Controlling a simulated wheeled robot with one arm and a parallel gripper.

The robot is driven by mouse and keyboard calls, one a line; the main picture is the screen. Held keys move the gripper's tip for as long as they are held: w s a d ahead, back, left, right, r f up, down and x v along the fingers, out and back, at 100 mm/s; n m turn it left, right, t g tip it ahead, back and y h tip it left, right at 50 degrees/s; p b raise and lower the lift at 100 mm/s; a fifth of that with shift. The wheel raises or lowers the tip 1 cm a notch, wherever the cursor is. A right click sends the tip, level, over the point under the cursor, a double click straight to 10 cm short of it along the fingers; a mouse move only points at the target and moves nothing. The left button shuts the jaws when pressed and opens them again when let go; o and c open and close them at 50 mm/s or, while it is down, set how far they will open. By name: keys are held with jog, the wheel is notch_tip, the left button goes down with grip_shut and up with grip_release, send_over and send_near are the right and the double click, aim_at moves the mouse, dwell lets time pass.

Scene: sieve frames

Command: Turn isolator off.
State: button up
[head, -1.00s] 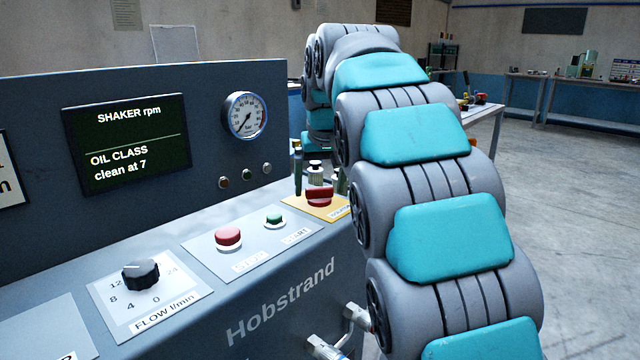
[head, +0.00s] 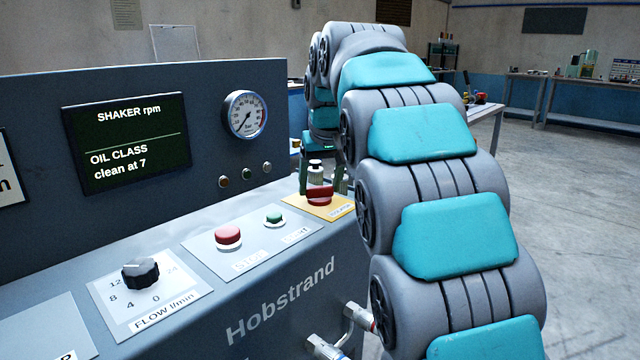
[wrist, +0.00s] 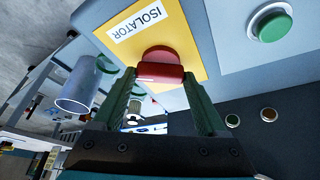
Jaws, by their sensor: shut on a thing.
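The isolator has a red handle (head: 319,194) on a yellow plate (head: 292,201) at the right end of the grey console. In the wrist view the red handle (wrist: 160,56) sits beside the printed word ISOLATOR on the yellow plate (wrist: 187,20). My gripper (wrist: 159,76) has one dark green finger on each side of the handle's bar and is shut on it. In the head view my gripper (head: 322,184) is at the handle, partly hidden behind my arm. The handle's exact angle is hard to read there.
A red button (head: 228,236) and a green button (head: 273,217) stand left of the isolator. A black flow knob (head: 140,273) is farther left. A gauge (head: 245,114) and dark screen (head: 126,143) are on the upright panel. Pipe fittings (head: 326,347) stick out in front.

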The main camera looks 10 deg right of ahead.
jog(key=n+y, duration=0.1)
jog(key=n, duration=0.1)
jog(key=shift+n+b, duration=0.3)
jog(key=shift+n, duration=0.1)
jog(key=shift+w+d+n+g+y, duration=0.15)
jog(key=shift+n+y, duration=0.2)
jog(key=shift+n, duration=0.6)
jog(key=shift+s+n+g+y, duration=0.15)
jog(key=shift+n+y, duration=0.2)
jog(key=shift+n, duration=0.6)
jog(key=shift+w, duration=0.1)
jog(key=o, duration=1.3)
jog(key=shift+r, duration=0.1)
